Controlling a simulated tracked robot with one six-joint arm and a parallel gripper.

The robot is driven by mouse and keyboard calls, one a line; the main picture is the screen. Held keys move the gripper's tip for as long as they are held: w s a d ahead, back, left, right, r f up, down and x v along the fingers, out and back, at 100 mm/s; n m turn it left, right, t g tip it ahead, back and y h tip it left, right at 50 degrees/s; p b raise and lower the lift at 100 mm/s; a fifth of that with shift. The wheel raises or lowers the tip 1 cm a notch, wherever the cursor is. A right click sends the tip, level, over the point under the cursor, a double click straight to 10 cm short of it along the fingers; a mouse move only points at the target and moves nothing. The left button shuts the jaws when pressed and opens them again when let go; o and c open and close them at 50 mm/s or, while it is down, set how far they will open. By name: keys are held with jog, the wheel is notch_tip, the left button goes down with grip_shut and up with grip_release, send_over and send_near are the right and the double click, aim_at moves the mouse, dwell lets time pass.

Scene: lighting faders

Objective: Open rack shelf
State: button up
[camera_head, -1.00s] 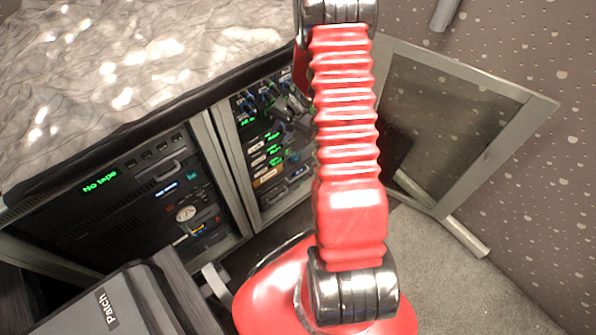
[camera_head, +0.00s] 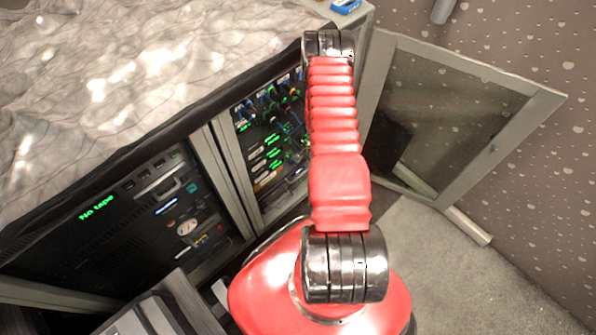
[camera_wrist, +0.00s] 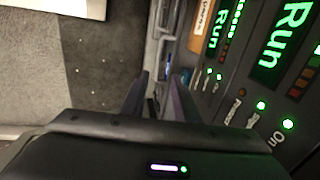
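The right-hand rack (camera_head: 268,145) stands behind its open glass door, with blue cables at the top and green-lit units below. In the wrist view the green "Run" displays (camera_wrist: 271,42) fill the right side. A pale metal handle-like bar (camera_wrist: 153,50) on the rack front shows ahead of the fingers; I cannot tell whether it belongs to the shelf. My gripper (camera_wrist: 162,76) has its two dark fingers apart, with a gap between them and nothing visibly held. It points along the rack front. In the head view my red arm hides the gripper.
The framed glass door (camera_head: 455,115) stands open at the right. The left rack (camera_head: 150,215) shows "No tape". A grey patch box (camera_head: 150,312) stands at lower left. Open carpet (camera_head: 430,270) lies at lower right.

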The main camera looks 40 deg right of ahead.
aim_at(299, 176)
jog(key=shift+d+f, duration=0.1)
jog(key=shift+f, duration=0.05)
jog(key=shift+w+f, duration=0.4)
jog(key=shift+f, duration=1.85)
jog(key=shift+w+f, duration=0.4)
jog(key=shift+f, duration=1.85)
jog(key=shift+w+f, duration=0.4)
jog(key=shift+f, duration=1.85)
jog(key=shift+c, duration=0.4)
grip_shut()
